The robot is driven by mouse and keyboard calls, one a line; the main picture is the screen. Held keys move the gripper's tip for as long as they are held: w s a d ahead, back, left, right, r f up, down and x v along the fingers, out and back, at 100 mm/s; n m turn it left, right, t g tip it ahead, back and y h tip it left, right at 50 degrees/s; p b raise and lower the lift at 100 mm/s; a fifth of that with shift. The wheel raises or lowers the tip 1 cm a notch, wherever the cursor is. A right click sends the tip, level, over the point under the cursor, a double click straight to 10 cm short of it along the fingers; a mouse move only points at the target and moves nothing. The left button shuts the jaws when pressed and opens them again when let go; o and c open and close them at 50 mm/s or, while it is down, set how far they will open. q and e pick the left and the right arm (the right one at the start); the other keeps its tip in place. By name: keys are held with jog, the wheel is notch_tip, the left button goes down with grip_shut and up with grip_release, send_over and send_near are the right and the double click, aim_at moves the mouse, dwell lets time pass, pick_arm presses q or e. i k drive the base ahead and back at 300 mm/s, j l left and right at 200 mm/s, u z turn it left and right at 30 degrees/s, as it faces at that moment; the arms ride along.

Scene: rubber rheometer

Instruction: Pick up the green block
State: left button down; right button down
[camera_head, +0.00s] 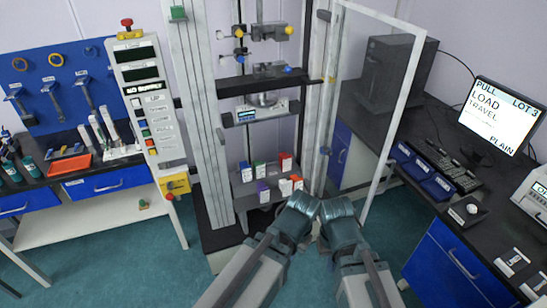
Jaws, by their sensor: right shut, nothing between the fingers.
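A small block with a green face and a white part (260,169) stands on the grey platform (248,200) of the test machine, between a blue-and-white block and a red-and-white block. My left gripper (303,206) and right gripper (337,207) are side by side, in front of and to the right of the platform, apart from the green block. The right gripper is shut and empty. The left gripper's fingers are too hidden to tell their state.
Blue (246,173), red (285,163) and purple (263,191) blocks stand close around the green one. The machine's column (200,120) rises at left, and an open clear door (375,110) at right. A dark bench (400,130) with a monitor (500,112) stands at right.

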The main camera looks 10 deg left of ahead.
aim_at(259, 170)
jog(key=i+j, duration=0.5)
jog(key=i+j+u, duration=0.1)
jog(key=i+j, duration=0.45)
jog(key=i, duration=0.2)
jog(key=k+j, duration=0.3)
jog(key=i+l+u, duration=0.35)
jog(key=l, duration=0.25)
jog(key=i+l+u, duration=0.15)
jog(key=i+l, duration=0.05)
jog(key=l, duration=0.1)
